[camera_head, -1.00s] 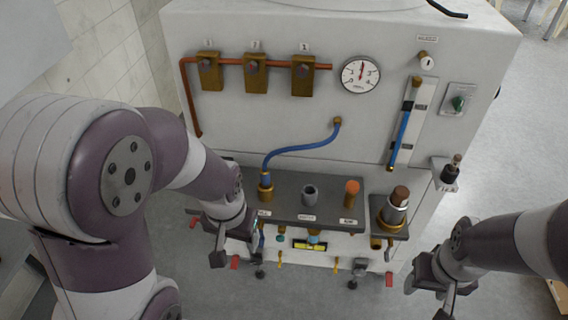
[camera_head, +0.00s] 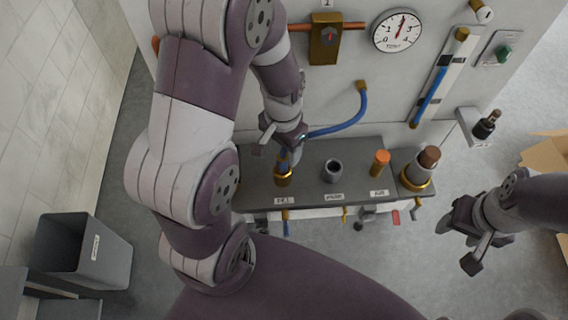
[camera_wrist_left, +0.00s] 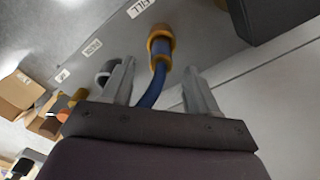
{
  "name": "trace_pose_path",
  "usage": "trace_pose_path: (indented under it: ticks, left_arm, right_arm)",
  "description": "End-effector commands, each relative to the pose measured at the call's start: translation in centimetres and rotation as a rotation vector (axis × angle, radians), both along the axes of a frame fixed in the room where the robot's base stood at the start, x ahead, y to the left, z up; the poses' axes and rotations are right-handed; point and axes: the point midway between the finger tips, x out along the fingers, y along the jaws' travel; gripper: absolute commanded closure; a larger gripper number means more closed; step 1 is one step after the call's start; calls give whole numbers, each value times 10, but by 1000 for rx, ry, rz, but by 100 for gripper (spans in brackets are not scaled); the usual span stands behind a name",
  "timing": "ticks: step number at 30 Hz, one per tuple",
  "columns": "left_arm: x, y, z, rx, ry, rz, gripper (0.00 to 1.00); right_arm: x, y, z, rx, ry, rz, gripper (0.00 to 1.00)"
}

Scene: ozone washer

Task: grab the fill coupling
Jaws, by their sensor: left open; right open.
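The fill coupling (camera_head: 284,177) is a brass fitting on the end of a blue hose, standing in the left position of the grey shelf above the FILL label. It also shows in the left wrist view (camera_wrist_left: 160,44), upper middle, with the blue hose (camera_wrist_left: 153,88) running down between the fingers. My left gripper (camera_head: 281,148) is open, just above and behind the coupling. In the wrist view its fingers (camera_wrist_left: 160,88) stand either side of the hose, with the brass beyond their tips. My right gripper (camera_head: 457,242) is open and empty at the right, away from the shelf.
On the grey shelf (camera_head: 308,160) stand a grey PURGE socket (camera_head: 332,171), an orange-capped plug (camera_head: 380,162) and a brown-topped metal fitting (camera_head: 421,167). The washer panel holds a gauge (camera_head: 397,32) and valve (camera_head: 325,38). A grey bin (camera_head: 85,248) stands lower left.

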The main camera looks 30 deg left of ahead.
Motion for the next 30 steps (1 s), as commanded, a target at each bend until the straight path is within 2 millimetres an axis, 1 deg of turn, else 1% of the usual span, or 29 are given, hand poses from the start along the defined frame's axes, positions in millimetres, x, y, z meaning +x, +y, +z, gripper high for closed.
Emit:
trace_pose_path:
  ticks: [2,6,9,11,16,17,18,20,21,22,30]
  left_arm:
    - [0,0,-10,0,3,0,41]
    - [0,0,-38,0,3,0,41]
    - [0,0,-51,0,2,1,41]
    - [1,0,-54,0,1,1,41]
    - [1,0,-54,1,-1,1,41]
    - [1,0,-54,1,-1,1,44]
    - [1,0,-54,1,-1,1,57]
    - [1,0,-54,1,-1,1,77]
    - [1,0,-54,1,-1,1,90]
    - [1,0,-54,1,-1,1,99]
    - [1,0,-53,1,-1,1,100]
  right_arm:
    - [0,0,0,0,0,0,45]
    - [0,0,1,0,-1,0,45]
    - [0,0,0,0,0,0,45]
    - [0,0,0,0,0,0,45]
    - [0,0,0,0,0,0,45]
    - [0,0,0,0,0,0,45]
    - [0,0,0,0,0,0,45]
    - [0,0,0,0,0,0,45]
    - [0,0,0,0,0,0,45]
    - [0,0,0,0,0,0,45]
    - [0,0,0,0,0,0,45]
